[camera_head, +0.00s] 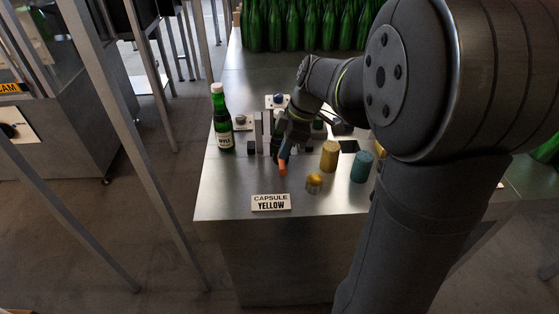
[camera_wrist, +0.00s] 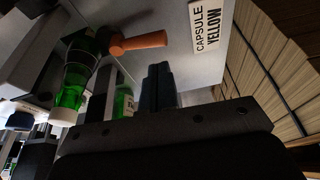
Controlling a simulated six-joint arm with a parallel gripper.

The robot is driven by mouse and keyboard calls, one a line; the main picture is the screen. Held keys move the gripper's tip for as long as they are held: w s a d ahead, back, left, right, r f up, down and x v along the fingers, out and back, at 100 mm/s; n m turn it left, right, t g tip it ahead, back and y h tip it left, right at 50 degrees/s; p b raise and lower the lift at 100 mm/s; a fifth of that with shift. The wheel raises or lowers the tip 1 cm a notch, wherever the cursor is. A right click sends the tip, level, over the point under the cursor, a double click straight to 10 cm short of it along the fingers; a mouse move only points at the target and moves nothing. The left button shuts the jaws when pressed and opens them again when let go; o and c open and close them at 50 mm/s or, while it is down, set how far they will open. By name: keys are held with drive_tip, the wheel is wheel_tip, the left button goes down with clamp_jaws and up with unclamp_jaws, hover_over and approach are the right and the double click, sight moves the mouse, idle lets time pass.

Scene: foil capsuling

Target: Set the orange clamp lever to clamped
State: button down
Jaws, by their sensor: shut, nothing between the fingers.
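The orange clamp lever (camera_head: 283,168) sticks out toward the front of the steel table, just below my gripper (camera_head: 284,147) in the head view. In the wrist view the orange lever (camera_wrist: 138,43) is a short round handle on a dark pivot, beside a green bottle (camera_wrist: 76,80) with a white cap. My gripper (camera_wrist: 158,84) is shut and empty, its fingertips close to the lever with a small gap in the picture. Whether they touch it cannot be told. The clamp's jaws are mostly hidden by my gripper and arm.
A capped green bottle (camera_head: 222,120) stands at the left. A yellow cylinder (camera_head: 329,157), a teal cylinder (camera_head: 361,167) and a small gold capsule (camera_head: 314,183) stand to the right. A "CAPSULE YELLOW" sign (camera_head: 270,202) is at the front edge. Several green bottles (camera_head: 300,25) are at the back.

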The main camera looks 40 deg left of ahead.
drive_tip(key=v, duration=0.4)
idle(0.5)
drive_tip(key=x, duration=0.6)
drive_tip(key=shift+s+a+f, duration=0.1)
drive_tip(key=shift+f, duration=0.2)
drive_tip(key=m, duration=0.1)
drive_tip(key=a+m+t, duration=0.1)
drive_tip(key=m, duration=0.1)
drive_tip(key=a+f+m, duration=0.1)
drive_tip(key=shift+w+a+f, duration=0.1)
drive_tip(key=shift+w+a, duration=0.05)
drive_tip(key=shift+w, duration=0.1)
drive_tip(key=a+m, duration=0.1)
drive_tip(key=m, duration=0.1)
drive_tip(key=a+f+m+t, duration=0.1)
drive_tip(key=m, duration=0.1)
drive_tip(key=shift+a, duration=0.1)
drive_tip(key=a+m, duration=0.1)
drive_tip(key=a+m+t, duration=0.1)
drive_tip(key=shift+f+m, duration=0.3)
drive_tip(key=shift+m, duration=0.1)
drive_tip(key=a+m, duration=0.1)
drive_tip(key=a+m+t, duration=0.1)
drive_tip(key=m, duration=0.1)
drive_tip(key=shift+s+f, duration=0.2)
drive_tip(key=shift+w+a+m+t, duration=0.35)
drive_tip(key=shift+a+m, duration=0.2)
drive_tip(key=shift+m, duration=0.55)
